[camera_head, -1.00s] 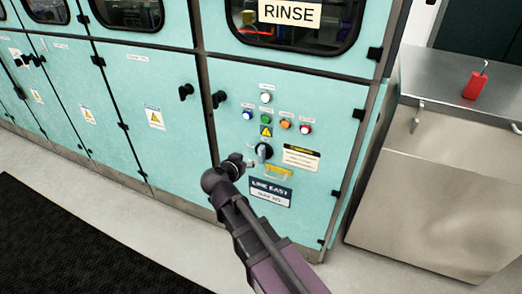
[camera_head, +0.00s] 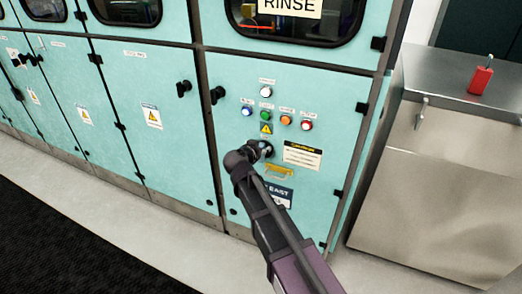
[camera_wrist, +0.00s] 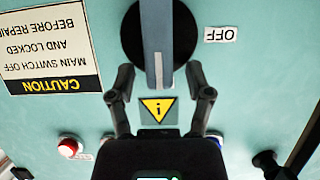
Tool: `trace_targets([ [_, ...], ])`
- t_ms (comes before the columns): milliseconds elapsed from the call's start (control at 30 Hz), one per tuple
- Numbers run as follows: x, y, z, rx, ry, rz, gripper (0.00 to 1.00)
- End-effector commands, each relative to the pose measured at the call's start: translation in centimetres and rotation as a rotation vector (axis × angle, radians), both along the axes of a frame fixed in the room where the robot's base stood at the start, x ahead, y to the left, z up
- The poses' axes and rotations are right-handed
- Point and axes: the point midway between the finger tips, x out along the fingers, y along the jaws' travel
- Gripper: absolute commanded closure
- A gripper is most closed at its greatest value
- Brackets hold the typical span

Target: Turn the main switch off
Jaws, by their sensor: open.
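The main switch is a black round disc with a grey lever. In the wrist view, which shows the panel upside down, the lever (camera_wrist: 157,45) runs vertically across the disc at the top of the picture. The white OFF label (camera_wrist: 221,35) is to the right of the disc. My gripper (camera_wrist: 160,76) is open, with one finger on each side of the lever's line. I cannot tell whether either finger touches it. In the head view my gripper (camera_head: 252,151) covers most of the switch (camera_head: 267,149).
A caution label (camera_wrist: 45,45) sits beside the switch. Lit buttons (camera_head: 286,121) and a yellow warning triangle (camera_head: 266,128) are above it in the head view. A yellow handle-like piece (camera_head: 279,171) is just below. A steel counter (camera_head: 430,180) stands to the right.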

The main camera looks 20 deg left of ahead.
Motion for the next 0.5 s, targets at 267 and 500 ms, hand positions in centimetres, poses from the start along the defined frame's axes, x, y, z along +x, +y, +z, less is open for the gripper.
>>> trace_targets([
  [267, 0.62, -0.06, -0.25, 0.000, 0.000, 0.000, 0.34],
  [500, 0.59, -0.06, -0.24, -0.001, 0.000, 0.000, 0.52],
])
